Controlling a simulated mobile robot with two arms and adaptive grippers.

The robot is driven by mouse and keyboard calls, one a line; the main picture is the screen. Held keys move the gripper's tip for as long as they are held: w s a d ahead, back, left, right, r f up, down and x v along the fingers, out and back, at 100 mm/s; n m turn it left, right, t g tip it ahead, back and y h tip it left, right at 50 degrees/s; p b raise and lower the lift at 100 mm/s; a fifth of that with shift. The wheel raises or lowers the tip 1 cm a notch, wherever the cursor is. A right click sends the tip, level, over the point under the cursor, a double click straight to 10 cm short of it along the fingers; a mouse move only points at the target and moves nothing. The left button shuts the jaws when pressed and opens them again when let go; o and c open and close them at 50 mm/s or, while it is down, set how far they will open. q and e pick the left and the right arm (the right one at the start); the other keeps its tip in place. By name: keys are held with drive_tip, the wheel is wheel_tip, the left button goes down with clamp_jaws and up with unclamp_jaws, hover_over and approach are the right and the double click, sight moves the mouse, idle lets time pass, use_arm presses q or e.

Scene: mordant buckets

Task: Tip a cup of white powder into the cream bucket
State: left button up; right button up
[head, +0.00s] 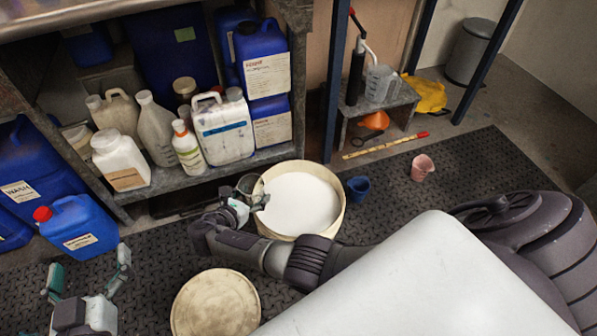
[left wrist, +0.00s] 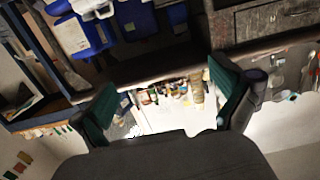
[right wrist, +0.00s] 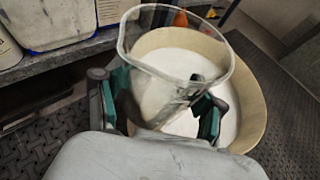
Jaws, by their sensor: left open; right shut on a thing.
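The cream bucket (head: 262,221) stands on the dark mat, filled with a broad bed of white powder (head: 305,200). My right gripper (head: 240,203) is shut on a clear cup (head: 251,184) at the bucket's left rim. In the right wrist view the clear cup (right wrist: 150,62) sits between the green fingertips (right wrist: 165,105), with the cream bucket (right wrist: 252,95) behind it. I cannot tell whether white inside the cup is powder or the bucket's powder seen through it. My left gripper (head: 88,280) is open and empty at the lower left; its fingers also show in the left wrist view (left wrist: 165,100).
A round cream lid (head: 215,303) lies in front of the bucket. A blue cup (head: 358,189) and a pink cup (head: 422,167) stand to its right. A shelf (head: 215,165) with jugs and bottles runs behind. A blue red-capped canister (head: 80,228) stands at left.

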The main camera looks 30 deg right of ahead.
sight(258, 177)
idle(0.3)
drive_tip(key=shift+r+p, duration=1.4)
drive_tip(key=shift+p, duration=0.05)
wheel_tip(258, 177, up, 3)
drive_tip(key=p, duration=0.3)
drive_tip(key=shift+r, duration=0.1)
use_arm(q)
drive_tip(key=s+a+f+g+y, duration=0.1)
drive_tip(key=s+a+f+g, duration=0.2)
drive_tip(key=s+f+g, duration=0.3)
drive_tip(key=s+a+f+g+y, duration=0.2)
drive_tip(key=s+f+g, duration=0.4)
drive_tip(key=s, duration=0.3)
drive_tip(key=shift+s+a+n+g+y, duration=0.3)
drive_tip(key=shift+s+a+g, duration=0.1)
drive_tip(key=shift+a, duration=0.2)
use_arm(e)
drive_tip(key=shift+d, duration=0.1)
